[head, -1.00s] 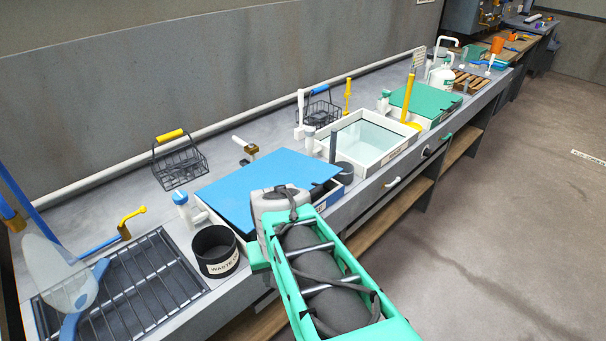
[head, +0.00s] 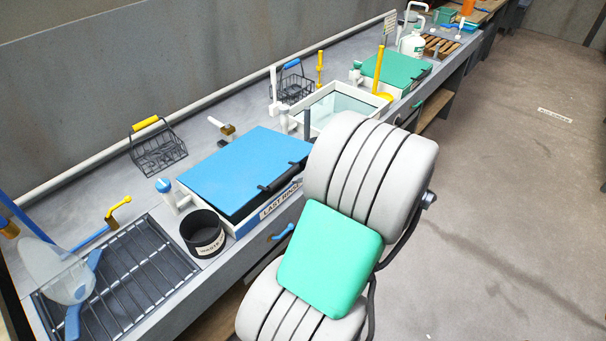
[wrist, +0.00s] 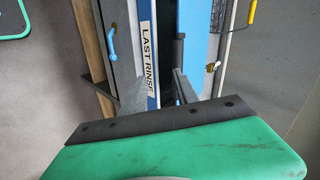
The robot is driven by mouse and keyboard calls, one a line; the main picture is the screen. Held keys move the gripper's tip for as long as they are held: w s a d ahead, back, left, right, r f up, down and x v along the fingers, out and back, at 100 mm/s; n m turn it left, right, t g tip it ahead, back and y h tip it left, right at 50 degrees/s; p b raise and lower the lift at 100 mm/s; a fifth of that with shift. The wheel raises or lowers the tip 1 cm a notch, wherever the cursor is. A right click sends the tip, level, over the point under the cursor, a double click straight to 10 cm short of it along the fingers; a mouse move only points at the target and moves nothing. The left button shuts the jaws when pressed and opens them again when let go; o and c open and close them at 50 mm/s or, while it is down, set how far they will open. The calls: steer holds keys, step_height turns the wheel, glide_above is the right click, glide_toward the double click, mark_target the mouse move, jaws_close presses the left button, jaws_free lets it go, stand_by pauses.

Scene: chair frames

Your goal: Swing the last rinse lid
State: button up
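The last rinse tank (head: 262,212) is a white and blue box with a "LAST RINSE" label on its front. Its blue lid (head: 240,165) lies across the top, with black fittings along the front edge. In the wrist view, a dark strip shows between the labelled rim (wrist: 148,50) and the blue lid (wrist: 190,45); I cannot tell whether the lid is slightly raised. My gripper (wrist: 157,88) is open, its two grey fingers apart at the tank's front edge, with nothing visibly held. In the head view my arm hides the gripper.
A black waste cup (head: 203,233) stands left of the tank. A wire basket (head: 158,152) sits behind it. An open glass-topped tank (head: 335,108) and a green-lidded tank (head: 395,72) stand to the right. A blue drawer handle (head: 283,232) sticks out below. The floor is clear at right.

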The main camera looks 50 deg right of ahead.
mark_target(286, 177)
steer(key=w+f+b, duration=0.1)
steer(key=w+b, duration=0.1)
steer(key=w+f+m+b, duration=0.1)
steer(key=w, duration=0.2)
steer(key=w+f+m+t+b, duration=0.1)
steer(key=w+b, duration=0.1)
steer(key=shift+w+d+h+b, duration=0.3)
steer(key=shift+w+d+b, duration=0.05)
steer(key=shift+w+r, duration=0.1)
steer(key=shift+w, duration=0.15)
steer(key=shift+c, duration=0.3)
steer(key=shift+s, duration=0.1)
jaws_close()
